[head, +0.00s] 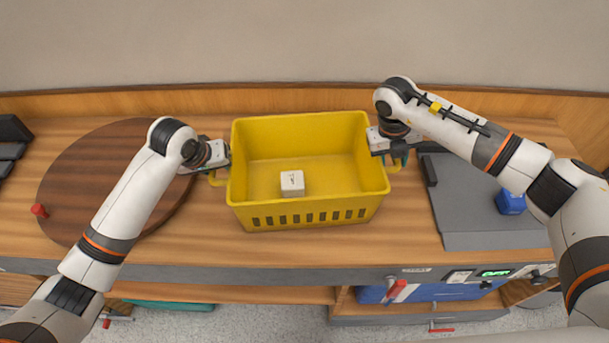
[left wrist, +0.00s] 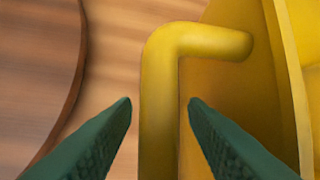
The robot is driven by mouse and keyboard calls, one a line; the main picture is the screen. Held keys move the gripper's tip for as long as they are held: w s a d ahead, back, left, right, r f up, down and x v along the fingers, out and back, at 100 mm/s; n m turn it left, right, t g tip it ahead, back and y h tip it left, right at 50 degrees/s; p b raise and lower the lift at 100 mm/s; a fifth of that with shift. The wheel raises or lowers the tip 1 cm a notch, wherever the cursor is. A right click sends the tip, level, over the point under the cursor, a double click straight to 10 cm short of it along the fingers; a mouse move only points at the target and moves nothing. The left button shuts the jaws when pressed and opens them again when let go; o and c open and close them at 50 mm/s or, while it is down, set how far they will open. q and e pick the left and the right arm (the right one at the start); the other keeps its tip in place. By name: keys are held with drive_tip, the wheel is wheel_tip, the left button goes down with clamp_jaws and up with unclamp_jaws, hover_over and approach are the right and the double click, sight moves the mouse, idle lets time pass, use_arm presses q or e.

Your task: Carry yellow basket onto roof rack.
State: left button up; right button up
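The yellow basket (head: 306,215) stands upright on the wooden counter, with a small white cube (head: 292,183) inside it. It has a bar handle on its left and right ends. My left gripper (head: 222,170) is at the left handle. In the left wrist view its two green fingers (left wrist: 160,103) are apart, with the yellow handle (left wrist: 160,120) between them and gaps on both sides. My right gripper (head: 397,158) is at the right handle (head: 394,167); whether its fingers touch the handle is too small to tell. I cannot make out a roof rack.
A round dark wooden board (head: 85,180) with a red knob (head: 39,210) lies at the left. A grey panel (head: 480,225) with a blue block (head: 510,202) lies at the right. The counter (head: 310,253) is clear in front of the basket. A wall (head: 300,45) closes the back.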

use_arm(q)
clamp_jaws()
use_arm(e)
clamp_jaws()
use_arm(q)
drive_tip(key=shift+r, duration=0.15)
use_arm(e)
drive_tip(key=shift+r, duration=0.15)
